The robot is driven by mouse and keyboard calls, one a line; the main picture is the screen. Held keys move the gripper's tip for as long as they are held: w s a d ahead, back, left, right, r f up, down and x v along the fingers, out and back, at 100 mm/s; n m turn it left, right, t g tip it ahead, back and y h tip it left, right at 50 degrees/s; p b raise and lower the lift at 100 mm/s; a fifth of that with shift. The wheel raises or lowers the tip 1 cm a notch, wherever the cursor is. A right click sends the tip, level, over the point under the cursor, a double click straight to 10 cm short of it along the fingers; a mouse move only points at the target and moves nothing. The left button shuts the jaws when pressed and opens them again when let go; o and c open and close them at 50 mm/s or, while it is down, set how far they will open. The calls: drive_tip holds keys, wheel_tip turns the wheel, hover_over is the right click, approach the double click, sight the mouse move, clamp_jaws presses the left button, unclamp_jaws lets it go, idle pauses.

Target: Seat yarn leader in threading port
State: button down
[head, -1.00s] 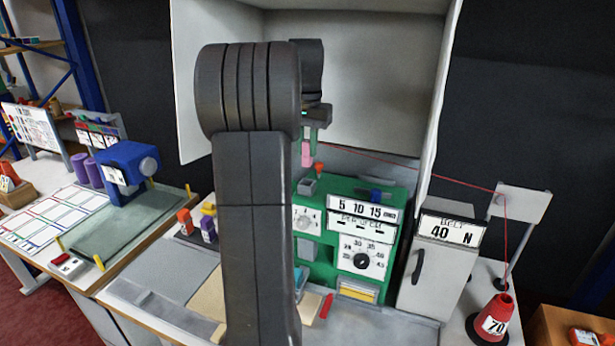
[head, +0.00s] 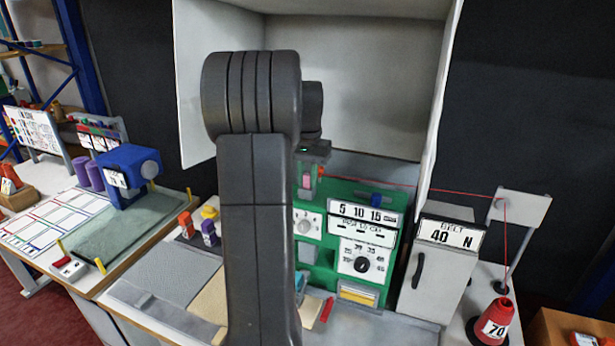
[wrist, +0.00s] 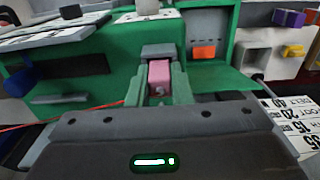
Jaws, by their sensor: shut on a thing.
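My gripper (head: 311,181) is shut on the pink yarn leader (wrist: 159,78). In the wrist view the leader sits between the two green fingers. The leader is also partly visible in the head view (head: 307,182), low over the top left of the green machine (head: 324,260). A grey block (wrist: 157,51) lies directly past the leader's far end in the wrist view; it may be the threading port. I cannot tell whether the leader touches it or is inside it. Red yarn (head: 455,192) runs from the gripper to the right.
The yarn passes a grey guide plate (head: 523,206) and drops to a red cone (head: 495,322) marked 70. A grey box (head: 440,275) labelled 40 N stands right of the machine. White panels rise behind. A blue machine (head: 128,170) stands far left.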

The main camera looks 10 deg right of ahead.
sight(308, 174)
drive_tip(key=shift+s+f, duration=0.2)
drive_tip(key=shift+f, duration=0.45)
drive_tip(key=c, duration=1.3)
unclamp_jaws()
drive_tip(key=shift+a+f, duration=0.1)
drive_tip(key=shift+a, duration=0.1)
wheel_tip(308, 174, up, 14)
drive_tip(key=shift+w+d+f, duration=0.15)
drive_tip(key=shift+w+d, duration=0.05)
drive_tip(key=shift+d, duration=0.05)
wheel_tip(308, 174, down, 13)
drive_tip(key=shift+f, duration=0.1)
drive_tip(key=shift+r, duration=0.45)
